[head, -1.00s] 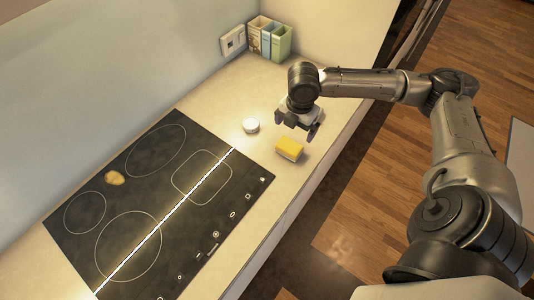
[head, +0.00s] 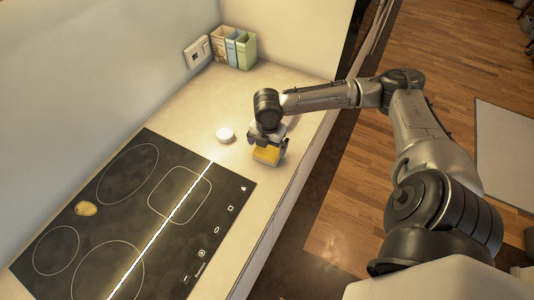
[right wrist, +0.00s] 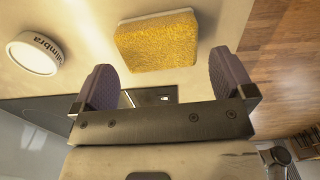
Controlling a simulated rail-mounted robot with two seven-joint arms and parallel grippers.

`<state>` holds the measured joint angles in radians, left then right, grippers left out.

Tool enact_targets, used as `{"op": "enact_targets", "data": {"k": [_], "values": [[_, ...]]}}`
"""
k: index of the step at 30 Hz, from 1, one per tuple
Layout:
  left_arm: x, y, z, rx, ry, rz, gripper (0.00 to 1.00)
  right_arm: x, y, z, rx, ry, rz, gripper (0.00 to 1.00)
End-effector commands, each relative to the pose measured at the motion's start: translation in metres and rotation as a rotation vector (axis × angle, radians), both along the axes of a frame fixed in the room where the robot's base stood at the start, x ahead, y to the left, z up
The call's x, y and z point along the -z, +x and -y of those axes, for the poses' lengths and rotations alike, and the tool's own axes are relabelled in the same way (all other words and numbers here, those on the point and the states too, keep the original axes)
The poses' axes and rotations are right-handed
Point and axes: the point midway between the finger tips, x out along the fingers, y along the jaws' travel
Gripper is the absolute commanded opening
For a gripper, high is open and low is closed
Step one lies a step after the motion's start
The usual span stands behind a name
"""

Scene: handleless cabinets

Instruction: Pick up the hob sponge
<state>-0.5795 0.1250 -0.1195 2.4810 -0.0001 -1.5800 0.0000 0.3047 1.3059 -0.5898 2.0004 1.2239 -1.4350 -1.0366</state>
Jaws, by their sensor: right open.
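The yellow sponge (head: 266,155) lies on the pale counter beside the black hob (head: 140,215). In the right wrist view the sponge (right wrist: 157,40) shows its rough yellow top, just beyond the fingertips and roughly centred between them. My right gripper (head: 268,146) is directly over the sponge, pointing down. In the right wrist view its two fingers (right wrist: 165,85) are wide apart with nothing between them. The gripper partly hides the sponge in the head view. My left gripper is not in view.
A round white lidded item (head: 225,135) stands on the counter left of the sponge; lettering shows on it in the right wrist view (right wrist: 33,54). The counter's front edge runs close to the sponge's right.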

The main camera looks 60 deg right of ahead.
Motion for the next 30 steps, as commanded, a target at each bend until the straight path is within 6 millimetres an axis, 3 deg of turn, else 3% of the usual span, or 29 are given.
{"op": "enact_targets", "data": {"k": [10,19,30], "values": [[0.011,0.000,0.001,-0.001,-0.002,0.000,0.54,0.043,0.001,0.000,0.001,0.001,-0.002,1.00],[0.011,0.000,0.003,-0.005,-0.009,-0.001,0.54,0.048,0.001,0.000,-0.001,-0.001,-0.001,0.99],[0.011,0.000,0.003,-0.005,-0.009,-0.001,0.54,0.047,0.002,0.000,-0.001,-0.001,-0.001,0.68]]}}
